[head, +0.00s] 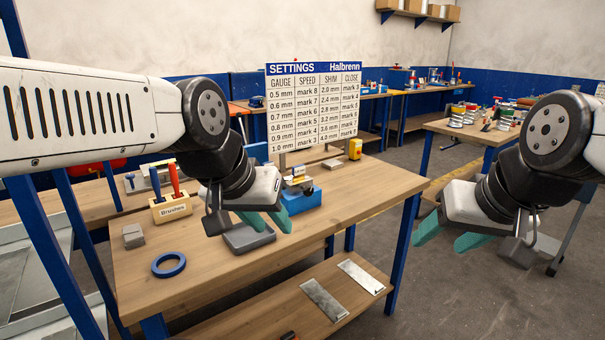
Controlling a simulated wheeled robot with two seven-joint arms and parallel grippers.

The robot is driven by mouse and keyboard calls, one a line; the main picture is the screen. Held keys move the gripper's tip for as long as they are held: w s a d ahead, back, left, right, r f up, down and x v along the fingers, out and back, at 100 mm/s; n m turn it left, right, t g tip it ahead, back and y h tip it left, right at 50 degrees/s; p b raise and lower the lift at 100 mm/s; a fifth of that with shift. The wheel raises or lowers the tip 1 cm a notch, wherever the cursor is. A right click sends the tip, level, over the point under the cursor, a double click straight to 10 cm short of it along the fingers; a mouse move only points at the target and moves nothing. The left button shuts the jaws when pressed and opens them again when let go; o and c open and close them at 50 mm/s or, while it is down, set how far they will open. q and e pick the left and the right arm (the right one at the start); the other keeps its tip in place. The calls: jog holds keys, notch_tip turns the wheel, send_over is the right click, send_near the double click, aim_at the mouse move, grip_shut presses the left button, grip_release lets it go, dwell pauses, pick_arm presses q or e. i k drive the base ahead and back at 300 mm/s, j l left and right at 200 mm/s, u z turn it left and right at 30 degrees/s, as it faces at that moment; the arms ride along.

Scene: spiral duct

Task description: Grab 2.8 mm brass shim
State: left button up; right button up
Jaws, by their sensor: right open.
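I cannot make out a brass shim marked 2.8 mm in the head view. A settings board (313,105) stands at the back of the wooden bench (200,275), with a shim column that lists several sizes. My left gripper (277,229) is over the bench, above or in front of a flat grey block (248,240). Its two teal fingers show apart, but whether something thin is between them is unclear. My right gripper (440,241) is open and empty, to the right of the bench over the floor.
A blue device (301,200) stands behind my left gripper. A brush holder (171,210), a grey cube (133,236) and a blue ring (169,265) are at the bench's left. A yellow item (355,149) is at the back. Two metal sheets (324,300) (361,277) lie on the lower shelf.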

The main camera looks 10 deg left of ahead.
aim_at(297, 171)
jog(key=u, duration=0.45)
jog(key=i+l, duration=0.15)
jog(key=i, duration=0.25)
jog(key=i+l, duration=0.15)
jog(key=i, duration=0.25)
jog(key=i+l, duration=0.2)
jog(key=i, duration=0.2)
